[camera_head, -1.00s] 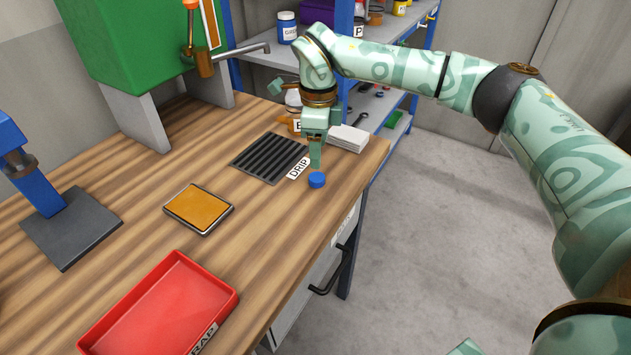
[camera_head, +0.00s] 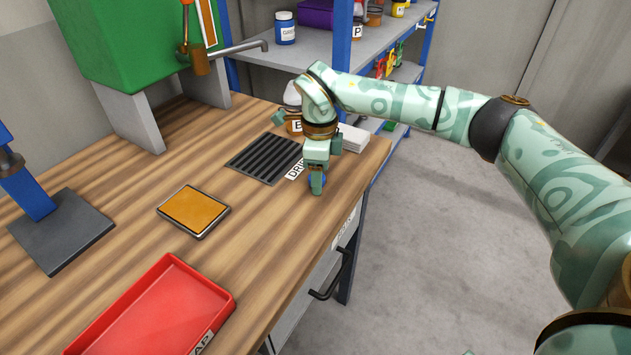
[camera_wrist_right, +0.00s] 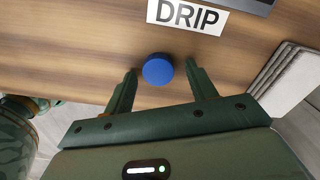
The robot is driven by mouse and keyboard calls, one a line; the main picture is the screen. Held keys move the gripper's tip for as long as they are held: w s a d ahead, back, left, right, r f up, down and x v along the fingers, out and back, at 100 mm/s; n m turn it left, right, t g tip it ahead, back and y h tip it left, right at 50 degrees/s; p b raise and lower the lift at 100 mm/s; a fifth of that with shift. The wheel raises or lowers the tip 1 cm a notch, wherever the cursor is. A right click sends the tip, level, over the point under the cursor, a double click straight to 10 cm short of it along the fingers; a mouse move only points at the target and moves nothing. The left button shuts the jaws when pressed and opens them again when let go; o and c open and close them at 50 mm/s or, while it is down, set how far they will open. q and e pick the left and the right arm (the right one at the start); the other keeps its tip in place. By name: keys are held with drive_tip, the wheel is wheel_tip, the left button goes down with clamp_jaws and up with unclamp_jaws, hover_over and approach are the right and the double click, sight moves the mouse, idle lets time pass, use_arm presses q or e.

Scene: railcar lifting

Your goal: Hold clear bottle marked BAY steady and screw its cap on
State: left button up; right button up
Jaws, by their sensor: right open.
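The blue cap (camera_wrist_right: 158,69) lies on the wooden bench beside the DRIP label. In the head view the cap (camera_head: 311,181) is mostly hidden behind my right fingers. My right gripper (camera_head: 317,188) points down at the bench. In the right wrist view the fingers of my right gripper (camera_wrist_right: 160,72) are open, one tip on each side of the cap, with small gaps. A bottle (camera_head: 296,127) with orange at its lower part and a label starting with B stands behind my right wrist. The rest of its label is hidden. My left gripper is not in view.
A black drip grate (camera_head: 262,158) lies left of the cap, and a white stack (camera_head: 353,138) behind it. An orange pad (camera_head: 194,211) and red tray (camera_head: 160,310) are nearer. A green cabinet with a tap (camera_head: 240,50) stands at the back. The bench's right edge is close.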

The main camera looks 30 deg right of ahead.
idle(0.3)
drive_tip(key=c, duration=1.1)
drive_tip(key=shift+o, duration=0.2)
